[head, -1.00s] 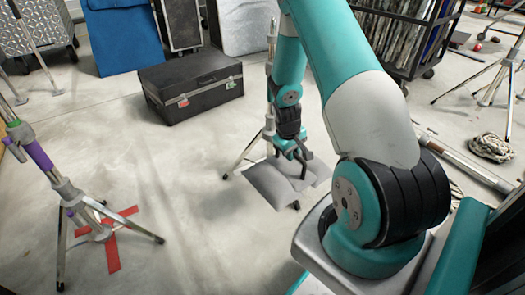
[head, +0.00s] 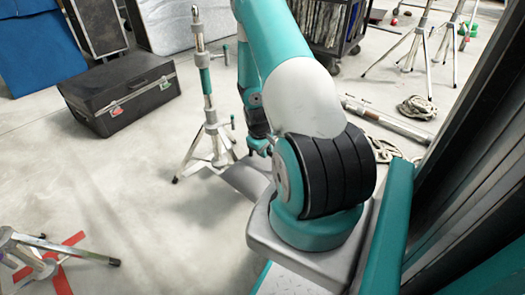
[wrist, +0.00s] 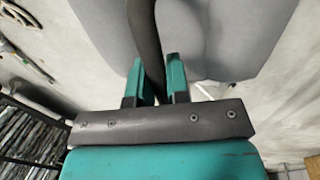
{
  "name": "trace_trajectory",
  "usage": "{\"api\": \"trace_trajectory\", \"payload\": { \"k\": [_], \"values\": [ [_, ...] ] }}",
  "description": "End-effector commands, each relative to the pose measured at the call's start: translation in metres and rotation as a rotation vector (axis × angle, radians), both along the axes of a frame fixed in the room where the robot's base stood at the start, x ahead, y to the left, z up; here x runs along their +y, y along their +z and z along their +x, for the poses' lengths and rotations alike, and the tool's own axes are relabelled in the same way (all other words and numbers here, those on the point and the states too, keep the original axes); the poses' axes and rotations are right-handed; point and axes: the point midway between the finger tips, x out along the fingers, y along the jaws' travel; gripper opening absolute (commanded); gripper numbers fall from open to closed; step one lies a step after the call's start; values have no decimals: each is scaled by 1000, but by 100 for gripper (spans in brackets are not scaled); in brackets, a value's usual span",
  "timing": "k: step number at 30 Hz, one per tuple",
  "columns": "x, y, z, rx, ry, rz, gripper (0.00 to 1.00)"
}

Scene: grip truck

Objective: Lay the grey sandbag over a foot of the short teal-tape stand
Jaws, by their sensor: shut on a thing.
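The short teal-tape stand (head: 206,82) stands upright on the floor in the middle of the head view, its legs spread. The grey sandbag (head: 249,178) is just right of its legs, partly hidden behind my arm. I cannot tell whether it touches a foot. In the wrist view the sandbag (wrist: 230,32) fills the top centre, with a dark strap (wrist: 147,38) running down to my gripper (wrist: 156,80). The two teal fingers are shut on this strap.
A black case (head: 122,92) lies behind and left of the stand. Stand legs (head: 35,248) on a red tape cross (head: 62,270) are at lower left. A metal pole (head: 390,122) and coiled rope (head: 417,107) lie at right. The floor left of the stand is clear.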

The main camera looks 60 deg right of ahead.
Motion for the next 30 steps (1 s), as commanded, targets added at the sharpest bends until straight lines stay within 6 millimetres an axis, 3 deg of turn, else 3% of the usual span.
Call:
{"api": "trace_trajectory", "payload": {
  "k": [30],
  "values": [
    [-2, -91, 1, -4, 0, -6, 0]
  ]
}}
